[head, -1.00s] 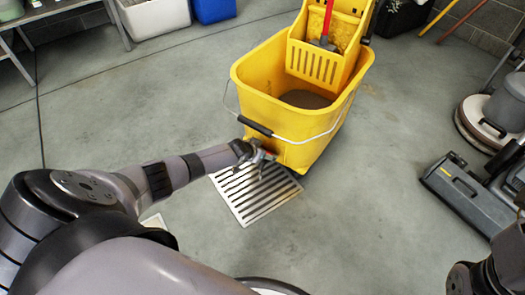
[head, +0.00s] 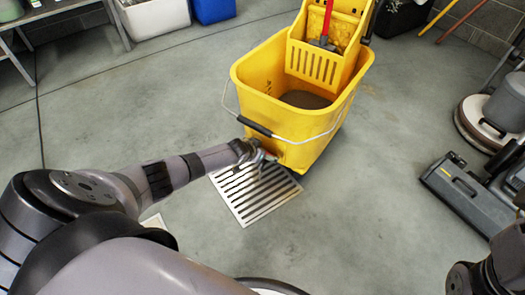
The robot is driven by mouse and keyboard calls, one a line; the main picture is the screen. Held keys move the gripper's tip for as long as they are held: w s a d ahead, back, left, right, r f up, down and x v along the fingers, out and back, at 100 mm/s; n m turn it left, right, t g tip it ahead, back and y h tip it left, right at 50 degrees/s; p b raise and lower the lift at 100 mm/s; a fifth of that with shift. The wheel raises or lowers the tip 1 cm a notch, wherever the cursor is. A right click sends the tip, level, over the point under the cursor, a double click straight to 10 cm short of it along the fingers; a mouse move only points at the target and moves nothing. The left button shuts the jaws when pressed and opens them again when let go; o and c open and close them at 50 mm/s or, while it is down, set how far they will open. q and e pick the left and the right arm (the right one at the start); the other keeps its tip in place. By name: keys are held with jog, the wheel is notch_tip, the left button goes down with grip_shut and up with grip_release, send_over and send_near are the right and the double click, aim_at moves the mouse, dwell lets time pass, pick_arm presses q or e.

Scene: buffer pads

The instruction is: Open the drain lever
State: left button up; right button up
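A yellow mop bucket (head: 262,88) with dark liquid in it stands upright on the floor in the middle of the head view. A metal floor grate (head: 248,196) lies in front of its lower left side. My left gripper (head: 264,160) is at the bucket's low front side, above the grate's far edge. A small reddish part shows beside its fingers, where the drain lever seems to be. The gripper hides most of that spot, and its fingers are too small to read. My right arm (head: 470,278) shows only at the lower right; its gripper is out of the picture.
A yellow wringer (head: 318,66) with a red mop handle (head: 327,18) sits on the bucket. A grey floor machine (head: 458,190) and a round scrubber (head: 490,118) stand at right. A white bin (head: 155,18) and metal shelf legs (head: 20,62) are at back left.

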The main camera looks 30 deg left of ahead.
pick_arm(q)
jog(key=shift+s+r, duration=0.3)
jog(key=shift+s, duration=0.15)
jog(key=v, duration=1.1)
jog(key=shift+w, duration=0.1)
